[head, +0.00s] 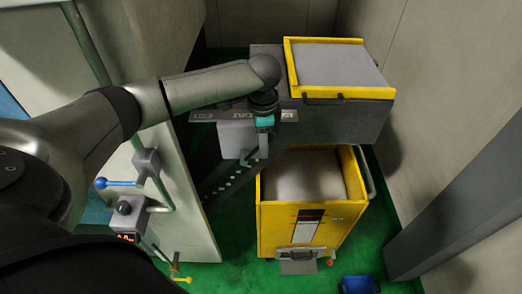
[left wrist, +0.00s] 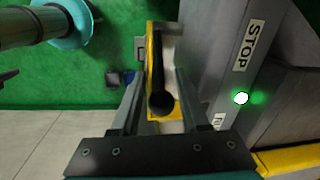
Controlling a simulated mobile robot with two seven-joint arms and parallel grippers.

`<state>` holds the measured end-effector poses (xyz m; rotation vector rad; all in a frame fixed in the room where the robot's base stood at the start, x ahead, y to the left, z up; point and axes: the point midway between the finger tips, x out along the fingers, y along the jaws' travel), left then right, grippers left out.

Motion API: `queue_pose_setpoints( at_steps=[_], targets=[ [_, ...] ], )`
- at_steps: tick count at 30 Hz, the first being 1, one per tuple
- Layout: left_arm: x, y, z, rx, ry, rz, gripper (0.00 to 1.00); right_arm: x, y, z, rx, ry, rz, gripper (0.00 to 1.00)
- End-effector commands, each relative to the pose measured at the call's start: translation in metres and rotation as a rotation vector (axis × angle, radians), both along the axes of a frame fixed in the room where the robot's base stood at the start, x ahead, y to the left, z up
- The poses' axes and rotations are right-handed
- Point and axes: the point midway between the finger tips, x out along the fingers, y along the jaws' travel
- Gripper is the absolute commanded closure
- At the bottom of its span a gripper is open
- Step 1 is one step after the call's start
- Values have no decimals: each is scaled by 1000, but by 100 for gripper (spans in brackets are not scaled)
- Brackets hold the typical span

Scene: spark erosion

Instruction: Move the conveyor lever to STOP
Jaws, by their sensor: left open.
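The conveyor lever is a black rod with a round knob (left wrist: 161,103) in the left wrist view. It stands between the two fingers of my left gripper (left wrist: 160,88), which is open around it; I cannot tell whether either finger touches it. A STOP label (left wrist: 250,45) is on the grey panel to the right, with a partly hidden label (left wrist: 218,121) lower down and a lit green lamp (left wrist: 240,98) between them. In the head view my left gripper (head: 257,153) is at the front of the grey conveyor (head: 335,123); the lever is not clear there. My right gripper is not in view.
A yellow bin (head: 288,230) stands on the green floor below the conveyor, and a yellow-rimmed tray (head: 341,93) sits on top. A machine wall with a blue-handled valve (head: 116,183) is at left. A blue box (head: 358,285) lies at the bottom right.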

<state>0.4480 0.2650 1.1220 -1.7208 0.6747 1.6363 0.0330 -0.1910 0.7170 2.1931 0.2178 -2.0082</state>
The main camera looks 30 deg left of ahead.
Motion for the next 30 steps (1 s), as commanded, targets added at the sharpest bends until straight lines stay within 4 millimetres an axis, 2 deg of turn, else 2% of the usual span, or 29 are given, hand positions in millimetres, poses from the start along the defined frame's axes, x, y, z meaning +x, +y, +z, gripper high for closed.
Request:
queue_pose_setpoints(
  at_steps=[3, 9, 21, 30],
  targets=[
    [1, 1, -24, 0, 4, 0, 55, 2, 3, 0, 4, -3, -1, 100],
    [4, 3, -47, 0, 1, 1, 55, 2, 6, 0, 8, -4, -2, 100],
    [5, 4, -53, -1, -1, -1, 55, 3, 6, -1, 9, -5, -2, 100],
    [5, 4, -53, 0, -1, 0, 89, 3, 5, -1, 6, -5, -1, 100]
  ],
)
